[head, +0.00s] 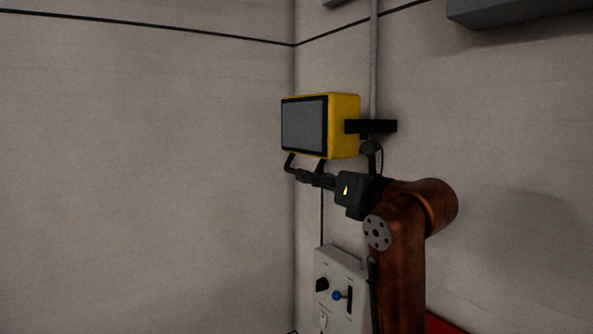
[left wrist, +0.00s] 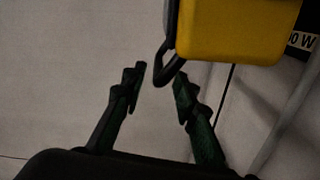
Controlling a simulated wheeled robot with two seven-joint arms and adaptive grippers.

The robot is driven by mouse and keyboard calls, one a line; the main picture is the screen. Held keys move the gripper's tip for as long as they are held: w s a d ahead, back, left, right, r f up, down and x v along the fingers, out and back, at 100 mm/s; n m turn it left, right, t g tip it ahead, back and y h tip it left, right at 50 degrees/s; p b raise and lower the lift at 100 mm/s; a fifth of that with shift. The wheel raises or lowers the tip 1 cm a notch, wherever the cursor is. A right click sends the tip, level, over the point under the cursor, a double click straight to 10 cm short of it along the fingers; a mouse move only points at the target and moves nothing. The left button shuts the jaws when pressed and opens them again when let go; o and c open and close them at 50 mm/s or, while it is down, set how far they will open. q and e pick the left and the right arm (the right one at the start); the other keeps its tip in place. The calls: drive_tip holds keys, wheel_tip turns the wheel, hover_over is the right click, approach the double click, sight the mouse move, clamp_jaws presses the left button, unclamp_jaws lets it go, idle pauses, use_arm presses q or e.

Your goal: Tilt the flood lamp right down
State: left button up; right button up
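The flood lamp (head: 344,126) is a yellow box with a dark-framed grey face. It is mounted on a black wall bracket (head: 385,126), its face turned to the left and looking roughly level. My left gripper (head: 305,162) is just below the lamp. The left wrist view shows the lamp's yellow housing (left wrist: 235,32) and a black loop handle (left wrist: 160,72) hanging from its edge. The open fingers (left wrist: 160,77) stand either side of the handle's lower end, with a gap to the left finger. Whether the right finger touches it I cannot tell. My right gripper is not in view.
A pale control panel (head: 338,265) with a black knob, a blue knob and a switch is on the wall below. A grey conduit (head: 373,60) runs down behind the lamp. A grey box (head: 515,10) juts out at upper right. The space left of the lamp is clear.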

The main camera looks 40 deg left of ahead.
sight(289, 170)
use_arm(q)
drive_tip(key=p+x, duration=0.1)
drive_tip(key=x, duration=0.4)
drive_tip(key=shift+s+a+r+p, duration=0.1)
drive_tip(key=shift+a+p, duration=0.15)
drive_tip(key=shift+p, duration=0.1)
drive_tip(key=shift+w+a, duration=0.25)
drive_tip(key=shift+a, duration=0.3)
drive_tip(key=shift+c, duration=0.5)
clamp_jaws()
